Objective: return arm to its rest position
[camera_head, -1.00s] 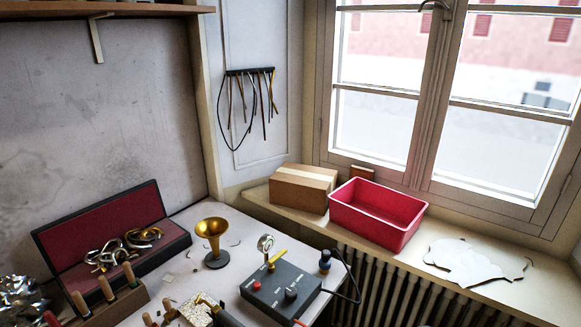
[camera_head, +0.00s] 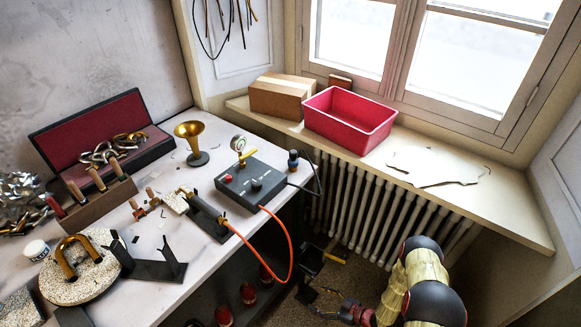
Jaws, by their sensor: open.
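My arm (camera_head: 425,285), with pale yellow links and dark round joints, shows at the lower right, over the floor in front of the radiator. Its end reaches left to my gripper (camera_head: 322,304), small and dark near the bottom edge. The gripper is open, with nothing seen between its fingers. It is below and to the right of the workbench, apart from the bench top. Fine detail of the fingers is hard to make out against the dark floor.
The bench (camera_head: 158,240) holds a brass horn bell (camera_head: 188,130), a grey gauge box (camera_head: 250,183), a red-lined case (camera_head: 60,135) and a tool rack (camera_head: 98,203). An orange hose (camera_head: 289,250) hangs off its edge. A red bin (camera_head: 350,118) and cardboard box (camera_head: 280,97) stand on the sill.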

